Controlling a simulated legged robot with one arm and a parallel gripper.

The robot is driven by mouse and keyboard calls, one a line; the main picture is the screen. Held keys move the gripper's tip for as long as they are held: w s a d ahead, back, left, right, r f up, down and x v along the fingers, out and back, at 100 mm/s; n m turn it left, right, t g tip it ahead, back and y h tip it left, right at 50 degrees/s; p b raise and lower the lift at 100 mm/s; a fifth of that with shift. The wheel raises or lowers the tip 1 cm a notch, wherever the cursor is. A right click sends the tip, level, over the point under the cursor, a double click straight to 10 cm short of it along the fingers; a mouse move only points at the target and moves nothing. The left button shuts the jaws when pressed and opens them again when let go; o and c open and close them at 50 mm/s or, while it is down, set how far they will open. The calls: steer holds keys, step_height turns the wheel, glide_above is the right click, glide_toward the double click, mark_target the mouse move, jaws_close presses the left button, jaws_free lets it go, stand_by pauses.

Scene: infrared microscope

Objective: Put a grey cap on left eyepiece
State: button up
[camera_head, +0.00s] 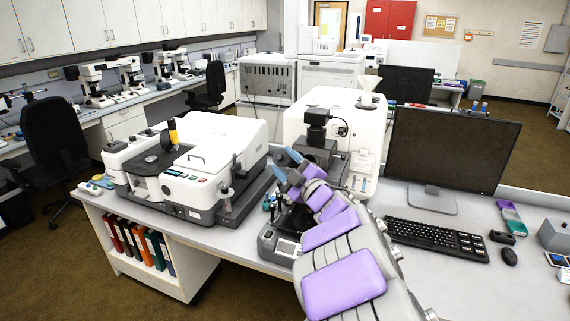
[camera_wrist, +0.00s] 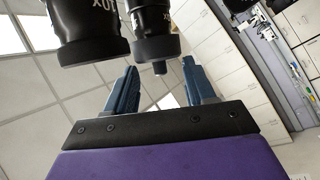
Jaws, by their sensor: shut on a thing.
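The infrared microscope has a black head (camera_head: 317,128) on a dark stand at the desk's middle, partly hidden by my arm. In the wrist view, two black eyepieces hang from the top edge, the picture-left one (camera_wrist: 85,35) and the picture-right one (camera_wrist: 151,20). A dark grey cap (camera_wrist: 155,49) with a small knob sits at the end of the picture-right eyepiece, in line with it. My gripper (camera_head: 288,164) also shows beside the microscope head; the cap is not clear there.
A white instrument (camera_head: 205,150) stands left of the microscope, and another white unit (camera_head: 352,108) stands close behind it. A monitor (camera_head: 450,150) and keyboard (camera_head: 436,238) are on the right. The desk front (camera_head: 470,285) at right is bare.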

steer(key=shift+w+d+f, duration=0.1)
steer(key=shift+w+f, duration=0.05)
steer(key=shift+w, duration=0.15)
steer(key=o, duration=1.4)
steer(key=shift+s, duration=0.1)
steer(key=v, duration=0.7)
stand_by(0.3)
